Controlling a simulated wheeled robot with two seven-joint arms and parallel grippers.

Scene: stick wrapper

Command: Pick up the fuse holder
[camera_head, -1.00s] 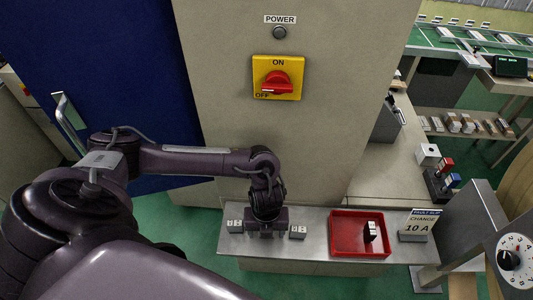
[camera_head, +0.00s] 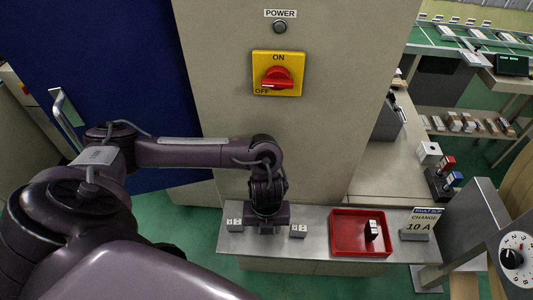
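A small black-and-white block (camera_head: 372,230) stands in the red tray (camera_head: 340,246); it may be the fuse holder, but no label on it can be read. My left gripper (camera_head: 267,230) points down over the metal bench, to the left of the tray and apart from it. It is between two small light-grey blocks, one on its left (camera_head: 235,224) and one on its right (camera_head: 298,231). Its fingertips are small and dark, so its opening and anything between them cannot be made out. My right gripper is not in view.
A grey cabinet with a yellow-and-red power switch (camera_head: 277,74) rises behind the metal bench (camera_head: 316,218). A grey box with a dial (camera_head: 492,235) is at the far right.

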